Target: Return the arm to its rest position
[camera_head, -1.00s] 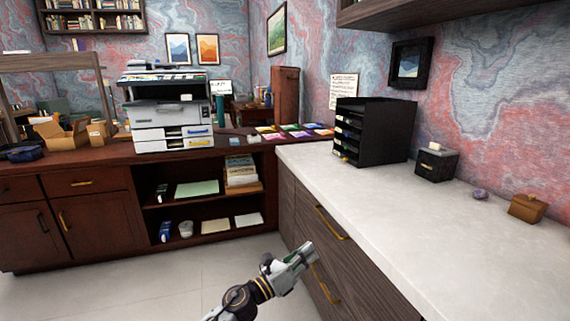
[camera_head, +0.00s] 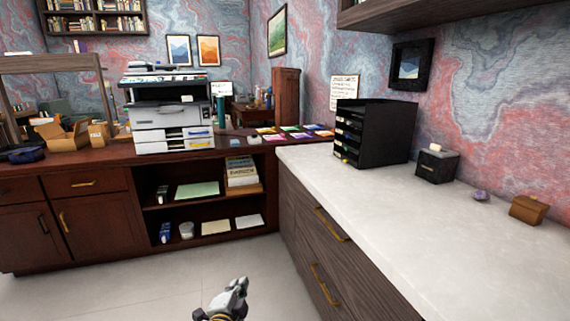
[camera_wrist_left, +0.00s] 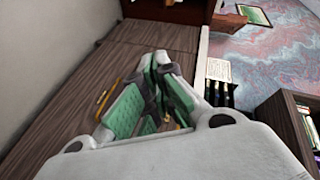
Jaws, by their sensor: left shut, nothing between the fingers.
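My left gripper (camera_head: 238,286) shows at the bottom of the head view, low over the pale floor and in front of the cabinets. It is shut and empty, and most of its arm is below the picture. In the left wrist view its green-padded fingers (camera_wrist_left: 158,88) are together, with the wooden drawer fronts (camera_wrist_left: 60,75) behind them. My right gripper is in neither view.
A white countertop (camera_head: 400,220) on wooden drawers with brass handles (camera_head: 330,224) stands to the right of the gripper. It bears a black paper organizer (camera_head: 385,133), a small black box (camera_head: 436,166) and a brown box (camera_head: 527,209). A printer (camera_head: 170,115) stands on the dark cabinet. The floor (camera_head: 130,290) is clear.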

